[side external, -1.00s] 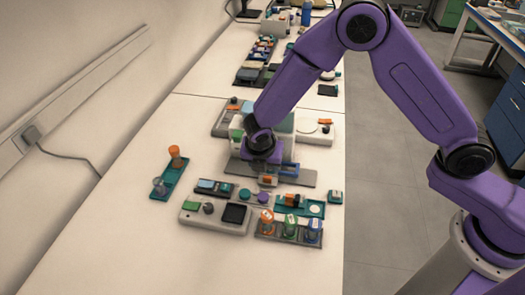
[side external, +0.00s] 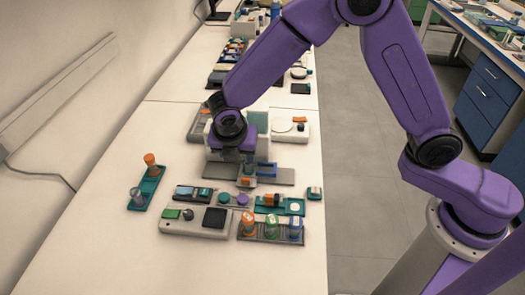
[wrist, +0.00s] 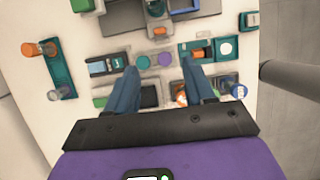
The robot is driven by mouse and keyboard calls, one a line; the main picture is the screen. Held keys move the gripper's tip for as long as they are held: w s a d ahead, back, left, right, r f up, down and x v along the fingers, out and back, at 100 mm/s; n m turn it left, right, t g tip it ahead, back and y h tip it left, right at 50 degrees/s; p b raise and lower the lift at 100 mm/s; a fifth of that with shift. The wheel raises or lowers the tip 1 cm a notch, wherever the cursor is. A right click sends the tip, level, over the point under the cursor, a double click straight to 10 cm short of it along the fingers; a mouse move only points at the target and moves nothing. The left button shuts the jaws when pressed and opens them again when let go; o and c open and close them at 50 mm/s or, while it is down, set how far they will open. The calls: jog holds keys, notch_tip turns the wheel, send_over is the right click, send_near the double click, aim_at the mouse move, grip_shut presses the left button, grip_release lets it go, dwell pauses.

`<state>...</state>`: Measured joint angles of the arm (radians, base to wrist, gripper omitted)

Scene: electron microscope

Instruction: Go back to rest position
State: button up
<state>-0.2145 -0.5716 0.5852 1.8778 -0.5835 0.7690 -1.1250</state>
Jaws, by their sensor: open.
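My gripper (wrist: 161,88) points down over the bench, its two blue fingers spread apart with nothing between them. In the side external view my gripper (side external: 232,158) hangs in front of the grey and white device (side external: 258,122) and hides part of it. In the wrist view the fingers reach over the middle of the items, on either side of a purple round piece (wrist: 165,59) and a green round piece (wrist: 143,62). No contact with any item is visible.
A teal rack with an orange-capped vial (side external: 151,160) stands at left. A pale control box (side external: 192,223) and a rack of capped vials (side external: 271,228) lie in front. A teal tray (side external: 280,206) lies behind that rack. The white bench (side external: 95,235) is bare at front left.

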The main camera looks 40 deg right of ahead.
jog(key=s+d+r+m+g+y, duration=0.1)
jog(key=s+d+r+m, duration=0.2)
jog(key=s+d, duration=0.3)
jog(key=s+d+r+m+g+y, duration=0.1)
jog(key=s+d+r+m, duration=0.2)
jog(key=s, duration=1)
jog(key=s+d+r+m+g+y, duration=0.1)
jog(key=s+d+r+m, duration=0.3)
jog(key=s+d+m, duration=0.4)
jog(key=shift+s+d+y, duration=0.3)
jog(key=shift+s+d, duration=0.45)
